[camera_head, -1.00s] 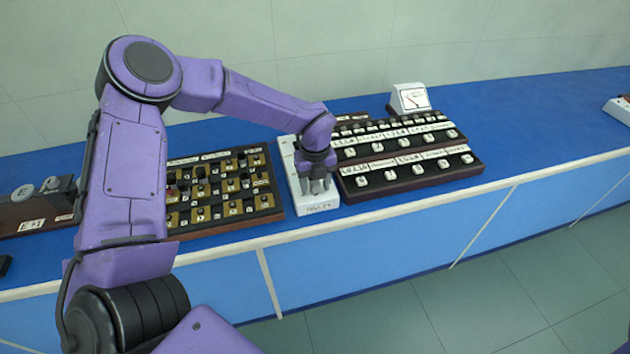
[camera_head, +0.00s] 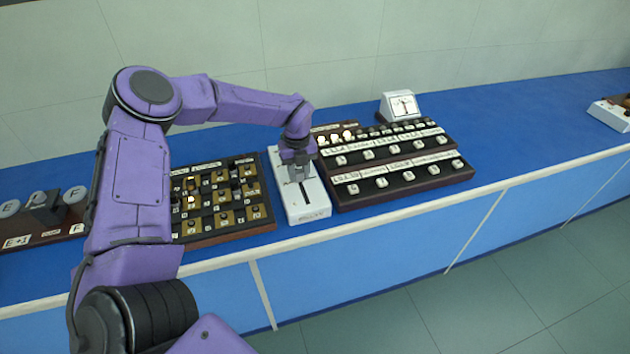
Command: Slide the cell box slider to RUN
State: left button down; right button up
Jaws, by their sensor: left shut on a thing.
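The cell box (camera_head: 309,209) is a long white box on the blue bench, between two dark panels. A dark slot runs along its top, and its near part shows bare. A label on its front face is too small to read. My left gripper (camera_head: 298,177) points down over the far half of the box, shut on the slider, which its fingers mostly hide. My right gripper is not in view.
Left of the box is a wood-edged panel (camera_head: 222,236) with brass plates and dark knobs. To the right is a dark panel (camera_head: 408,192) with rows of white switches and labels. A white meter (camera_head: 399,106) stands behind it.

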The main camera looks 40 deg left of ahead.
aim_at(299, 172)
pick_arm(q)
jog(key=shift+r, duration=0.1)
jog(key=c, duration=0.9)
grip_release()
jog(key=shift+r, duration=0.1)
notch_tip(299, 172, up, 10)
jog(key=b, duration=0.2)
jog(key=shift+r+b, duration=0.2)
jog(key=shift+b, duration=0.1)
jog(key=shift+s, duration=0.1)
